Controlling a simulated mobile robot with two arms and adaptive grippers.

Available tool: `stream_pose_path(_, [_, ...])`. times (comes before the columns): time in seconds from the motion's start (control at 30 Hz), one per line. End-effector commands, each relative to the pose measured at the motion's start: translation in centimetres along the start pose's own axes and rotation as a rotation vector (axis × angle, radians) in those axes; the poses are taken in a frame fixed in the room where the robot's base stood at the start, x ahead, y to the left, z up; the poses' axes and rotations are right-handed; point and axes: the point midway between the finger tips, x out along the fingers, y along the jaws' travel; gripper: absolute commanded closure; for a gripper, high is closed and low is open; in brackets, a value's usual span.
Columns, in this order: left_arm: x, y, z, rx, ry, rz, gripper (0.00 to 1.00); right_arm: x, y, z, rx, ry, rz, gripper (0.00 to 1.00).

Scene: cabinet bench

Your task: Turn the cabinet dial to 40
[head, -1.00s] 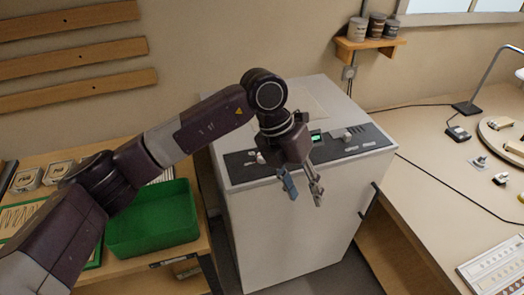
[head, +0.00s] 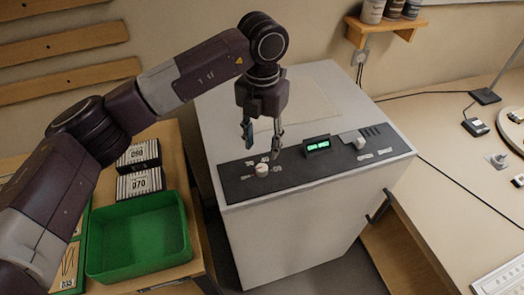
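The cabinet (head: 290,225) is a light grey box with a dark control panel (head: 235,181) along the front of its top. A round white knob (head: 262,170) stands at the left of the panel, with small pale labels around it. A display (head: 317,146) with green digits is in the middle; I cannot read them. A second pale control (head: 360,142) is at the right. My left gripper (head: 262,151) points down over the left knob. Its fingers are apart with nothing between them, and the tips appear just above the knob. My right gripper is not in view.
A green bin (head: 140,240) and striped boxes (head: 139,183) are on the wooden bench at left. A shelf (head: 385,30) with jars is on the wall behind.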

Motion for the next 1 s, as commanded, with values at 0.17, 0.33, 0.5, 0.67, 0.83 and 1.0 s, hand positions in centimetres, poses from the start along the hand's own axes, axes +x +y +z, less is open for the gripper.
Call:
stream_pose_path(0.17, [2.4, -0.1, -0.1, 0.000, 0.004, -0.002, 0.60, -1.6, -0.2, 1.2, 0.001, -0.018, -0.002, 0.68])
stream_pose_path(0.33, [5.0, -0.1, -0.1, 0.000, 0.003, -0.002, 0.60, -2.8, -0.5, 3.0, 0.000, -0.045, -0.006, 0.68])
stream_pose_path(0.5, [6.7, 0.0, 0.0, 0.000, 0.001, -0.001, 0.60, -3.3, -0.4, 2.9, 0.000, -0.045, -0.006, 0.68])
stream_pose_path(0.67, [7.2, 0.0, 0.0, 0.000, -0.001, 0.000, 0.60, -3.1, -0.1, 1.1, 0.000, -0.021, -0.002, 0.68])
stream_pose_path(0.83, [7.2, 0.0, 0.0, 0.001, -0.001, 0.000, 0.62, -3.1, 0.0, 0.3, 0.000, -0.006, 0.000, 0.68])
stream_pose_path(1.0, [7.1, 0.0, 0.0, 0.001, -0.001, 0.000, 0.81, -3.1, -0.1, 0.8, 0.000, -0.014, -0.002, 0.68])
